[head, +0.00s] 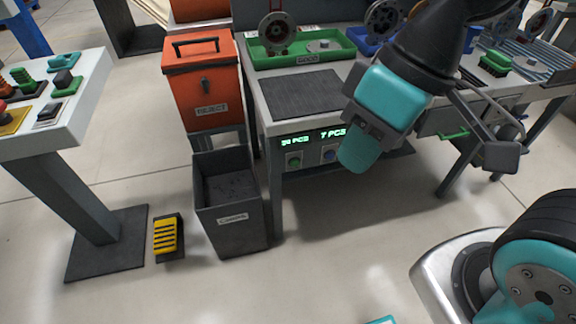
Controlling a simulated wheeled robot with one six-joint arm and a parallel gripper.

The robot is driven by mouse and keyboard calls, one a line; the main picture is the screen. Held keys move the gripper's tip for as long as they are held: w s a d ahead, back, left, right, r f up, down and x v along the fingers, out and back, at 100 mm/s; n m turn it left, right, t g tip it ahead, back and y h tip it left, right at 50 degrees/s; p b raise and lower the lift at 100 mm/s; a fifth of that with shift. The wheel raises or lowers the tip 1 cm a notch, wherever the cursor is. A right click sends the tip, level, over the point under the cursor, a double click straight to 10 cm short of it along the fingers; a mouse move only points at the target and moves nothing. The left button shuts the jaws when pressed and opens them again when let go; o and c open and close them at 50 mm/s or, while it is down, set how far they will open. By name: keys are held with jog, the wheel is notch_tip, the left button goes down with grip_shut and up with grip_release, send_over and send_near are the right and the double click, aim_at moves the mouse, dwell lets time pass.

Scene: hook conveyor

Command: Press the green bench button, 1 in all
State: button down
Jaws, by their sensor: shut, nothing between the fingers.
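The green bench button (294,161) is on a small panel on the bench front, below a lit display (295,141) that seems to read 38 PCS. It is fully visible, with nothing touching it. My arm comes in from the upper right, and its teal wrist end hangs in front of the bench, right of the button in the picture.
A blue button (329,155) is right of the green one, under a 7 PCS display (333,133). A grey bin (231,218) stands below left, near an orange reject box (202,90). A yellow-striped pedal (167,236) lies on the floor. The floor before the bench is clear.

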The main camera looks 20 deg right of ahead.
aim_at(295, 163)
jog(key=w+a+f+m+t+y+b, duration=0.3)
jog(key=w+f+m+b, duration=0.5)
jog(key=w+f, duration=1.15)
jog(key=w+d+f+m+t+h+b, duration=0.1)
jog(key=d+f+m+t, duration=0.1)
jog(key=f, duration=0.6)
jog(key=w+d+f+m+t+h+b, duration=0.1)
jog(key=w+d+f+m+t, duration=0.1)
jog(key=f, duration=0.6)
jog(key=w+d+f+m+t+h+b, duration=0.1)
jog(key=w+d+f+m+t, duration=0.1)
jog(key=f+m, duration=0.4)
notch_tip(295, 163, down, 3)
jog(key=shift+w+d+b, duration=0.2)
jog(key=shift+d+b, duration=0.1)
jog(key=shift+d, duration=0.4)
jog(key=shift+w, duration=0.1)
jog(key=w, duration=0.8)
jog(key=shift+w, duration=0.35)
jog(key=shift+w, duration=0.4)
